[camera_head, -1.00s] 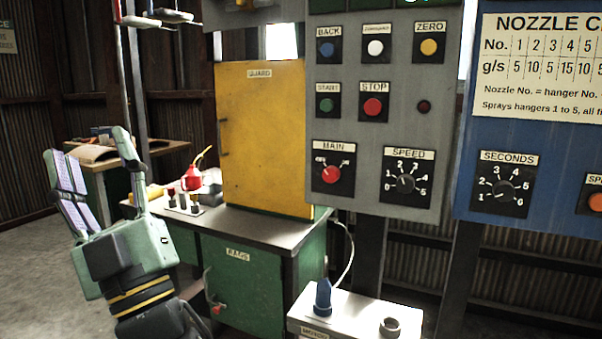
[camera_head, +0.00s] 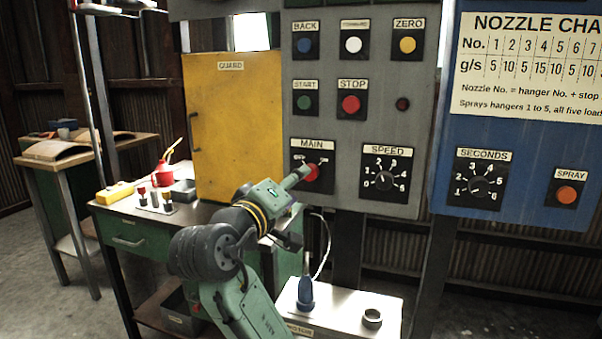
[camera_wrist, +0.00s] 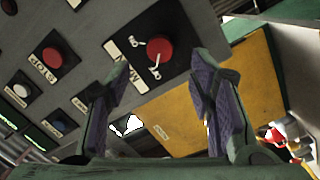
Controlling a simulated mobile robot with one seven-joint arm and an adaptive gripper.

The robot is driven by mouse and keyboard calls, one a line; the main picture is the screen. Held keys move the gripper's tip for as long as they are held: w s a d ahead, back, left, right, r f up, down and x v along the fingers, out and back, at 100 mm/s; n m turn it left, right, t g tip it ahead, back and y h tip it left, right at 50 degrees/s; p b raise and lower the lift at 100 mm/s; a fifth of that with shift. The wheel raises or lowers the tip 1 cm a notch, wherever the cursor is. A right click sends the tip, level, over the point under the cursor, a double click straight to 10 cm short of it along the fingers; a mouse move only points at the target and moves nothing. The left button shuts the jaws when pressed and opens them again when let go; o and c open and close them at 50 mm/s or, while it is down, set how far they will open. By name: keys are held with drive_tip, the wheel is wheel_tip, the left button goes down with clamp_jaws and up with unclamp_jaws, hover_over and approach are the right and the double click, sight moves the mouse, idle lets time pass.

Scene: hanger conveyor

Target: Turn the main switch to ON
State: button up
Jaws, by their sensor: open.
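The main switch is a red round knob (camera_head: 313,173) on a black plate under the MAIN label, low on the grey control panel (camera_head: 340,213). My gripper (camera_head: 300,177) is raised to the panel just left of the knob and partly covers the plate in the head view. In the wrist view my gripper (camera_wrist: 161,68) is open and empty, its two purple-padded fingers apart, with the knob ahead between their tips. I cannot tell whether they touch it.
The SPEED dial (camera_head: 384,180) sits right of the switch; the STOP button (camera_head: 351,104) is above. A yellow guard door (camera_head: 232,120) stands left. Below are a white box (camera_head: 345,305) with a blue plug (camera_head: 305,292), and a bench with a red oil can (camera_head: 163,172).

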drive_tip(key=p+x, duration=0.1)
drive_tip(key=x, duration=0.5)
drive_tip(key=shift+w, duration=0.2)
drive_tip(key=c, duration=1.2)
drive_tip(key=shift+o, duration=0.2)
